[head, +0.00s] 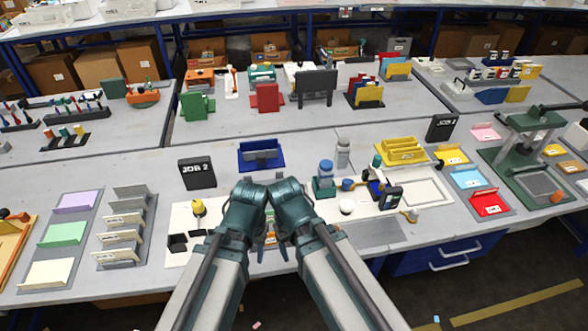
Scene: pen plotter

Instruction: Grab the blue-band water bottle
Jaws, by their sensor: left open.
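A bottle with blue on it (326,171) stands upright at the middle of the near bench, beside a teal part. Which of the two carries the blue band is hard to tell at this size, but the blue shows on the nearer one. My left gripper (262,248) is low over the bench's front part, left of and nearer than both bottles, open and apart from them. My right gripper is mostly hidden behind my teal wrist parts, close beside the left one.
A blue holder (261,156) and a black JOB 2 sign (197,173) stand behind my arms. A yellow rack (401,150) and a black-and-yellow device (383,190) are to the right. Trays fill both sides.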

